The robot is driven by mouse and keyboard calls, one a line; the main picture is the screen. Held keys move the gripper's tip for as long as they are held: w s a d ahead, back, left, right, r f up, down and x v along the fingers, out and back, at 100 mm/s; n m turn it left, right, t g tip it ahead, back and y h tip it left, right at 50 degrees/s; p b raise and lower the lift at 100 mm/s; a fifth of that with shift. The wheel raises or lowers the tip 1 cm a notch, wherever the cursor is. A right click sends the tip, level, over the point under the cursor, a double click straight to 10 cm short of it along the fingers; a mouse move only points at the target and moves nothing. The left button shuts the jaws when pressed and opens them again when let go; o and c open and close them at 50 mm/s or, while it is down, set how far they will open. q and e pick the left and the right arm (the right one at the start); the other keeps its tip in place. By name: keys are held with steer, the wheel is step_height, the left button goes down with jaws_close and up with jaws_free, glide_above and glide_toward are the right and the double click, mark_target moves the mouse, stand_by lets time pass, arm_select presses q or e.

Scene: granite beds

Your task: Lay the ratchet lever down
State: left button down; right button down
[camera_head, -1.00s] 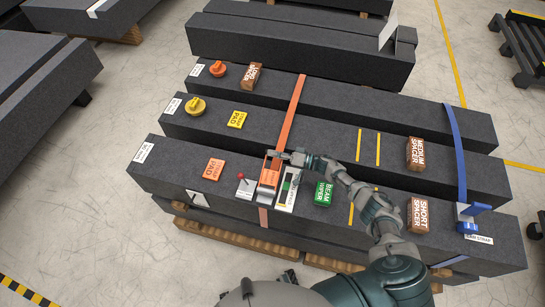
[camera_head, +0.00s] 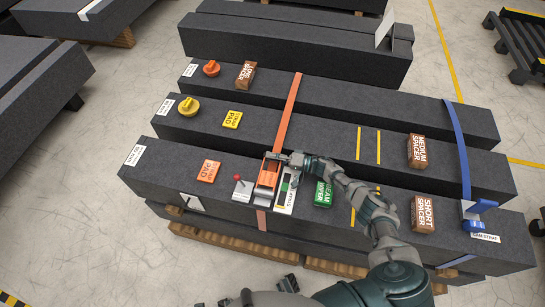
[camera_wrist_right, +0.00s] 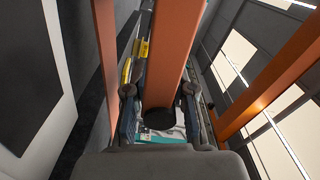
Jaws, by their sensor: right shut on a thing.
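The orange ratchet lever (camera_head: 268,172) is at the near end of the orange strap (camera_head: 288,110), on the front granite beam. In the head view it looks raised; its exact tilt is hard to tell. My right gripper (camera_head: 282,158) is shut on the lever near its upper end, coming from the right. In the right wrist view an orange bar (camera_wrist_right: 168,55) runs between the two fingers, with a black round part (camera_wrist_right: 160,118) below it. A dark piece at the bottom of the head view looks like my left gripper (camera_head: 288,284); its fingers are unclear.
A red-knobbed lever (camera_head: 238,181) and an orange pad (camera_head: 208,171) lie left of the ratchet. A blue strap (camera_head: 458,140) crosses the right end. Wooden spacers sit on the beams.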

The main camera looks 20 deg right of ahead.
steer(key=shift+w+d+r, duration=0.15)
steer(key=shift+w+r, duration=0.05)
steer(key=shift+r, duration=0.05)
steer(key=c, duration=1.1)
jaws_free()
steer(key=shift+o, duration=0.7)
steer(key=shift+f, duration=0.2)
step_height(320, 180, up, 10)
steer(key=shift+f, duration=0.1)
steer(key=shift+c, duration=0.3)
